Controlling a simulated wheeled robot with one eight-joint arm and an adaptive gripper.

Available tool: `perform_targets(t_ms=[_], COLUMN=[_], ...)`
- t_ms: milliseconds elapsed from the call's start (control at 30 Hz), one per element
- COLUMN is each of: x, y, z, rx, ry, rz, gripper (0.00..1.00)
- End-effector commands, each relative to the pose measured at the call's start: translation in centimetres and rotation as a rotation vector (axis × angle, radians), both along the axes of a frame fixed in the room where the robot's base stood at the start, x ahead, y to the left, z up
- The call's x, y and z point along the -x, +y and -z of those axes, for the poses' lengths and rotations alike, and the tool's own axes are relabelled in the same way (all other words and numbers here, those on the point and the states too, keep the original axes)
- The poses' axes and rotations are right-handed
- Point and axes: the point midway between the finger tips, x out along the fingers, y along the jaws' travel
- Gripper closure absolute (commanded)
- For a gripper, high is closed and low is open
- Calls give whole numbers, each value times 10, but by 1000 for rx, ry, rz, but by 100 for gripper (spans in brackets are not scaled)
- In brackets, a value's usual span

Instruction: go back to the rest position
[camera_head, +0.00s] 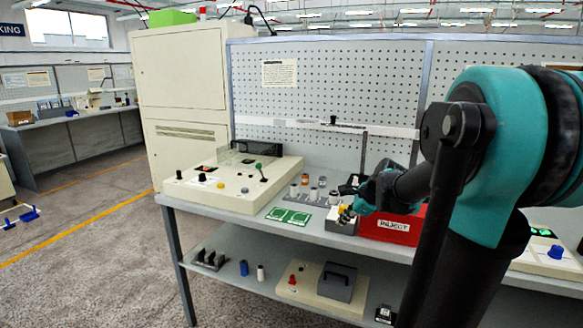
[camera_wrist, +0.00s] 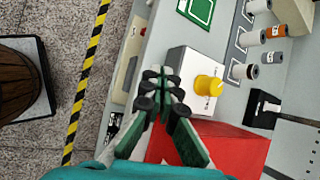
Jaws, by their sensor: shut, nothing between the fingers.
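My gripper (camera_head: 350,208) is shut and empty. In the head view it hangs at the front edge of the bench, by a grey box with a yellow knob. In the wrist view its fingertips (camera_wrist: 158,76) are together, beside the grey box (camera_wrist: 190,62) and its yellow knob (camera_wrist: 208,85). A red bin (camera_wrist: 225,148) with a white label lies beside and partly under the fingers, and it also shows in the head view (camera_head: 405,224). My arm hides part of the bench on the right.
A cream control panel (camera_head: 225,185) stands at the bench's left. A pegboard (camera_head: 340,85) closes the back. The lower shelf (camera_head: 225,278) holds small parts. The floor at left (camera_head: 90,265) is clear.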

Motion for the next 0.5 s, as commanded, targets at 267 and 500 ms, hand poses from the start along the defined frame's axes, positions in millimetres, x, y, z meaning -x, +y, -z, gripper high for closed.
perform_targets(t_ms=[267, 500], x=[91, 171], y=[3, -9], z=[61, 113], rx=[434, 804], ry=[-135, -216], rz=[-557, -1125], gripper=[100, 100])
